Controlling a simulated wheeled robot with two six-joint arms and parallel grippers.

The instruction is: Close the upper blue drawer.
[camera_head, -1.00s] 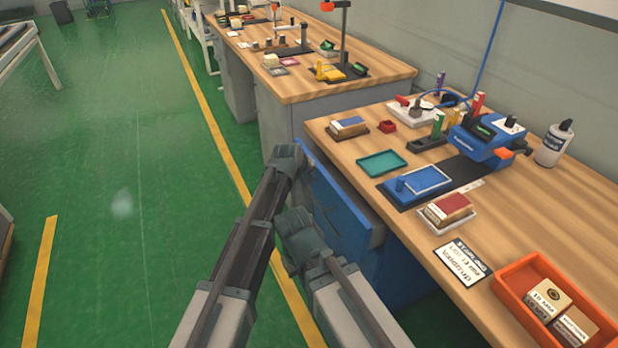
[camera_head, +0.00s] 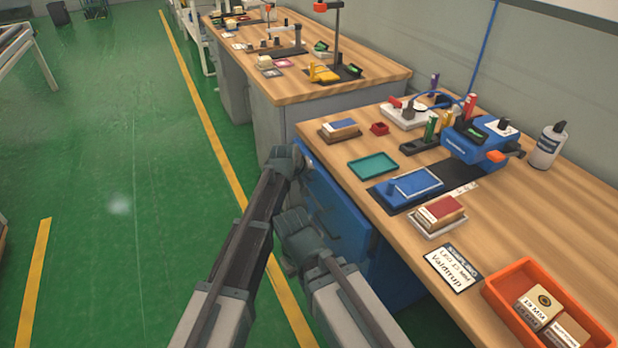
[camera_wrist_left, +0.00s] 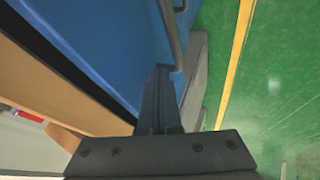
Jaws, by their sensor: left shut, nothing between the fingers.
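The upper blue drawer (camera_head: 336,208) is in the near workbench, under the wooden top. Its front is close to the bench, and I cannot tell if it is fully flush. The left wrist view shows its blue front (camera_wrist_left: 115,38), a metal handle (camera_wrist_left: 174,35) and a dark gap between the front and the wooden edge. My left gripper (camera_head: 299,163) is shut and empty at the drawer's far end. In the left wrist view its fingers (camera_wrist_left: 160,100) are against or very near the front, beside the handle. My right gripper (camera_head: 318,243) is before the drawer front, its fingers unclear.
The near bench top (camera_head: 540,215) holds a teal tray (camera_head: 373,166), a blue device (camera_head: 478,145), small boxes and an orange bin (camera_head: 520,272). A second bench (camera_head: 345,84) stands beyond. The green floor (camera_head: 110,170) to the left is clear.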

